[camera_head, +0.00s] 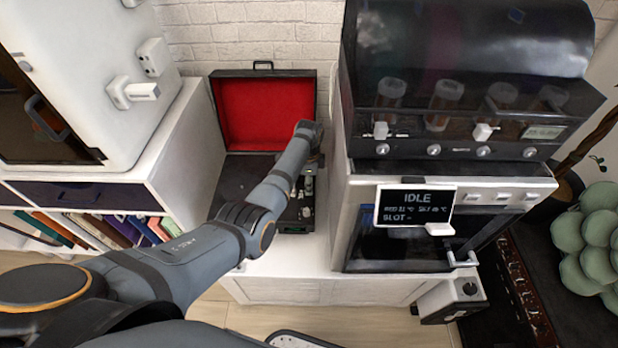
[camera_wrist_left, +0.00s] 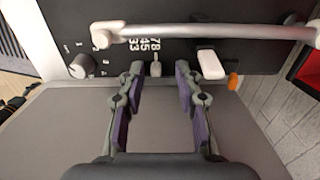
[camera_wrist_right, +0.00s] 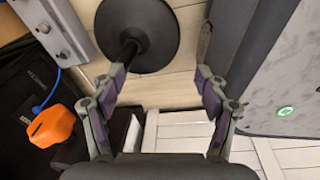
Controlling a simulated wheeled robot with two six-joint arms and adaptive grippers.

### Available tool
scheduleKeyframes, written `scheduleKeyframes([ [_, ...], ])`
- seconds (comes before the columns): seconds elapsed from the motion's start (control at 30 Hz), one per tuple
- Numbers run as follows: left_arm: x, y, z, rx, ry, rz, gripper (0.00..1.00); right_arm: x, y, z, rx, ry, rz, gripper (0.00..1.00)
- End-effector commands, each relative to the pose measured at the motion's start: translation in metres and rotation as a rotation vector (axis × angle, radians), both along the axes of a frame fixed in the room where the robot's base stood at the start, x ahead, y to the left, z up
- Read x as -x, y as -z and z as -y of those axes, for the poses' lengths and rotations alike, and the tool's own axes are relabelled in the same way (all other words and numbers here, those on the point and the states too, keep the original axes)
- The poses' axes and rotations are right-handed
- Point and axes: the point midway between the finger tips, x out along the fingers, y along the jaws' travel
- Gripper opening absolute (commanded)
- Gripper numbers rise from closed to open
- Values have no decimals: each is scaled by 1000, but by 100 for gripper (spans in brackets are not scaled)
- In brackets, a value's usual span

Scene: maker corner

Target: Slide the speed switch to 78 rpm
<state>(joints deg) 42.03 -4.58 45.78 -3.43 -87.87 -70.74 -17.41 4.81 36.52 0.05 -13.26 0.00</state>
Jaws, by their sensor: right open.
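The record player (camera_head: 236,172) is an open case with a red-lined lid (camera_head: 262,112). The left wrist view shows its dark panel with the marks 33, 45 and 78 and the small pale speed switch (camera_wrist_left: 155,69), which appears in line with the 78 mark. My left gripper (camera_wrist_left: 157,78) is open, one finger on each side of the switch; I see no clear contact. In the head view my left gripper (camera_head: 307,182) is over the player's right side, partly hidden by my arm. My right gripper (camera_wrist_right: 158,78) is open and empty, away from the player.
In the left wrist view, a round knob (camera_wrist_left: 82,66) is left of the switch, a white lever (camera_wrist_left: 210,64) right, and the tonearm (camera_wrist_left: 215,32) crosses beyond. An oven-like machine (camera_head: 405,235) stands right of the player. A dark round base (camera_wrist_right: 137,35) is near my right gripper.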

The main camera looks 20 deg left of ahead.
Motion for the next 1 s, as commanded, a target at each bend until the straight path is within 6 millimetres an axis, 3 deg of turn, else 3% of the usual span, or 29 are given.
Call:
scheduleKeyframes([
  [0.3,-1,-72,0,0,-1,6,34,0,0,-2,-2,1,-1,74],
  [0.5,-1,-106,0,0,0,4,34,0,0,-2,-3,1,-1,74],
  [0.67,-1,-115,0,0,0,3,34,0,0,-3,-3,1,-1,74],
  [1.0,0,-116,0,0,0,2,34,0,0,-3,-3,1,-1,74],
])
